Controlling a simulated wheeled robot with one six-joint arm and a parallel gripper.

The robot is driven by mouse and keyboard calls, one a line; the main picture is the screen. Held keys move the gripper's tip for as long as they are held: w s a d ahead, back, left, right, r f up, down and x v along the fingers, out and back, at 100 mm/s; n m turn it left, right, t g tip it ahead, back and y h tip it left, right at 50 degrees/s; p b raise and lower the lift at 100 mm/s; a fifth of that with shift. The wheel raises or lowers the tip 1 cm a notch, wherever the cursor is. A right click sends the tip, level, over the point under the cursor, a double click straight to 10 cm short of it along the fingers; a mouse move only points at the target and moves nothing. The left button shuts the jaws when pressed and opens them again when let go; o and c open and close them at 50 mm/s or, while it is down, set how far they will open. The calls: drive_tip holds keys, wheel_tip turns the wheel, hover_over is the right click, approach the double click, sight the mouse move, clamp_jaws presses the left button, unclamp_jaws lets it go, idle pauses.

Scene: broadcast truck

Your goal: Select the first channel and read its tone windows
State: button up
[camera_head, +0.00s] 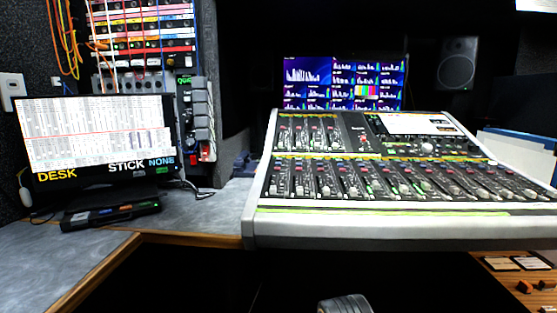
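A mixing desk (300,215) with rows of faders and knobs fills the right half of the view. Its channel strips (272,178) start at the left end and run to the right. A desk screen (415,124) sits at its upper right. Behind it a monitor (345,84) shows several windows with bar graphs and one colour-bar picture. At left a screen (95,130) shows tables, a red line, and the words "DESK" and "STICK NONE". The small text is unreadable. My gripper is not clearly seen; only a dark rounded part, likely of my arm, shows at the bottom edge.
A rack (142,35) with patch cables stands behind the left screen. A dark flat box (110,215) lies on the grey worktop (205,212). A speaker (458,63) is at back right. Below the desk is dark open space, with a wooden panel (520,285) at lower right.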

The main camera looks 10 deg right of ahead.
clamp_jaws()
idle(1.5)
